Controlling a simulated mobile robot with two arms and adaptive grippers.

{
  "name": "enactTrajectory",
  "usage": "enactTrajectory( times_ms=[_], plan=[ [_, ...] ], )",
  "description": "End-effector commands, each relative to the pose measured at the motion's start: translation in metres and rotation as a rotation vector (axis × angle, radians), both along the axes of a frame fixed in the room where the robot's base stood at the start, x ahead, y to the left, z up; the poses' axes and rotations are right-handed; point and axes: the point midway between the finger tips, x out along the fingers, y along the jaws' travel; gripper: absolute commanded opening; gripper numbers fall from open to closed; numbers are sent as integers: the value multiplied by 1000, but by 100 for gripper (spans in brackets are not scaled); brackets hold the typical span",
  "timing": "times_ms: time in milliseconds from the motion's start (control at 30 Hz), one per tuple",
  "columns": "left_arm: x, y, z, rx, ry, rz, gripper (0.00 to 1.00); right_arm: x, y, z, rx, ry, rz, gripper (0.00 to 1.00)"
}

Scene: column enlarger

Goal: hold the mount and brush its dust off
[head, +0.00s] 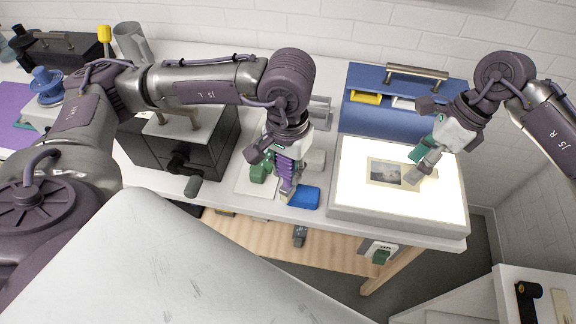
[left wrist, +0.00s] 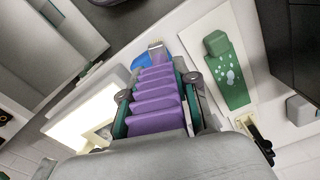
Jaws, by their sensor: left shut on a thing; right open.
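A mount, a cream card with a dark grey picture in it (head: 373,175), lies flat on the lit light box (head: 345,205). My right gripper (head: 421,168) is open at the mount's right end; I cannot tell whether it touches the card. My left gripper (head: 287,172) is shut on a brush with a purple ribbed handle (left wrist: 154,100), which also shows in the head view (head: 287,168). The brush's pale tip points down near a blue pad (head: 304,197), left of the light box. Dust is too small to make out.
A green bottle-like thing with white dots (left wrist: 229,75) lies on a white sheet, close to my left gripper. A blue case (head: 360,118) stands behind the light box. A black box (head: 185,145) is at the left. The table's front edge is close.

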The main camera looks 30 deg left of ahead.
Motion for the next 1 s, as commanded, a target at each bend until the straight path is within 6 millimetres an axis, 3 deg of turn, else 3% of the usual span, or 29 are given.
enactTrajectory(
  times_ms=[100,200,433,667,1000],
  plan=[
    [0,0,0,0,0,0,0,34,-27,18,-94,-150,125,62],
    [0,0,0,0,0,0,0,51,-44,29,-160,-222,201,62],
    [0,0,0,0,0,0,0,66,-60,36,-226,-278,268,62],
    [0,0,0,0,0,0,0,65,-60,11,-227,-276,271,62],
    [0,0,0,0,0,0,0,65,-59,-40,-224,-277,269,62]
  ],
)
